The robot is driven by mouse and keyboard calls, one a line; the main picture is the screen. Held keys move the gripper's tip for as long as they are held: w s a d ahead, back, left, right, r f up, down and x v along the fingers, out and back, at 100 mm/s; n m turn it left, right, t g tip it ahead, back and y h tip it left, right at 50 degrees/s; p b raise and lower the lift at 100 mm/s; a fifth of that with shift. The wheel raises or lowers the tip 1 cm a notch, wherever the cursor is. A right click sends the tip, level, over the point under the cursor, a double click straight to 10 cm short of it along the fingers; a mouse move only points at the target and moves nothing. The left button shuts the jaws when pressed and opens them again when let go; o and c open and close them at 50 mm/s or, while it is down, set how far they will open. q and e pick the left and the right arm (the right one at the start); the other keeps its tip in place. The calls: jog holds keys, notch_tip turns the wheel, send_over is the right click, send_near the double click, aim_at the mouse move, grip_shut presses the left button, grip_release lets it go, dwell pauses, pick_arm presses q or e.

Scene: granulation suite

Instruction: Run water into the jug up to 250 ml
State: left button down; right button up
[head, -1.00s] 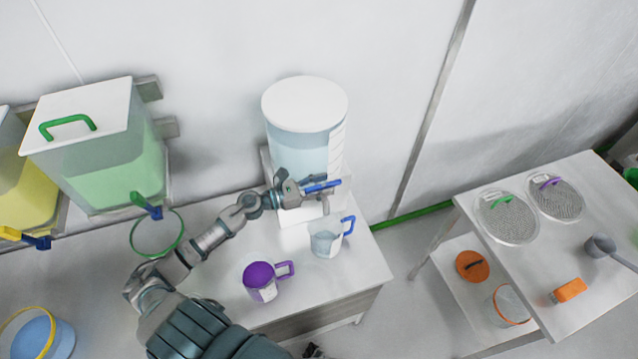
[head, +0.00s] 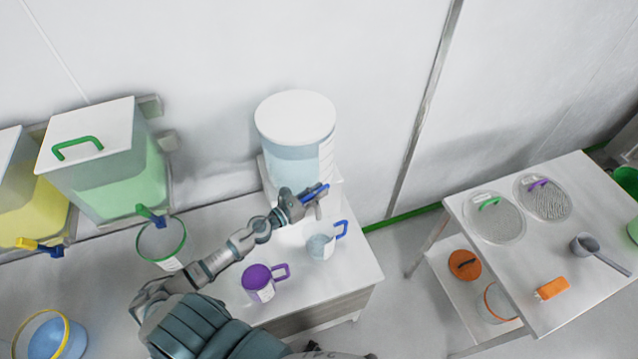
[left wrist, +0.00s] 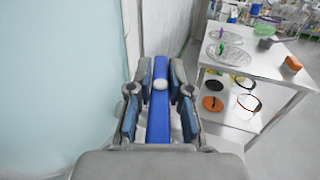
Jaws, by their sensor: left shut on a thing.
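The water tank (head: 291,165) is a clear cylinder with a white lid and a paper scale, standing at the back of the white bench. My left gripper (head: 313,195) is shut on the blue tap lever (left wrist: 158,105) at the tank's front; in the left wrist view the lever lies between my two fingers. The clear jug (head: 320,247) with a blue handle stands upright on the bench under the tap. Its water level is too small to read. My right gripper is not in view.
A purple mug (head: 258,282) stands on the bench, left of the jug. Tanks of green (head: 110,185) and yellow liquid (head: 30,212) hang at the left, with a green-rimmed container (head: 162,240) below. A side table (head: 500,262) at the right holds sieves and a scoop.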

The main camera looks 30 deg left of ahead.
pick_arm(q)
jog(key=shift+f+n+y+p, duration=0.15)
jog(key=shift+n+y+p, duration=0.25)
jog(key=shift+y+p, duration=0.15)
jog(key=shift+s+f, duration=0.1)
jog(key=shift+f, duration=0.1)
jog(key=c, duration=1.1)
grip_release()
jog(key=shift+a, duration=0.1)
jog(key=shift+o, duration=0.2)
jog(key=shift+s+a+r+t, duration=0.1)
jog(key=shift+r+t, duration=0.05)
jog(key=shift+t, duration=0.15)
jog(key=v, duration=1.2)
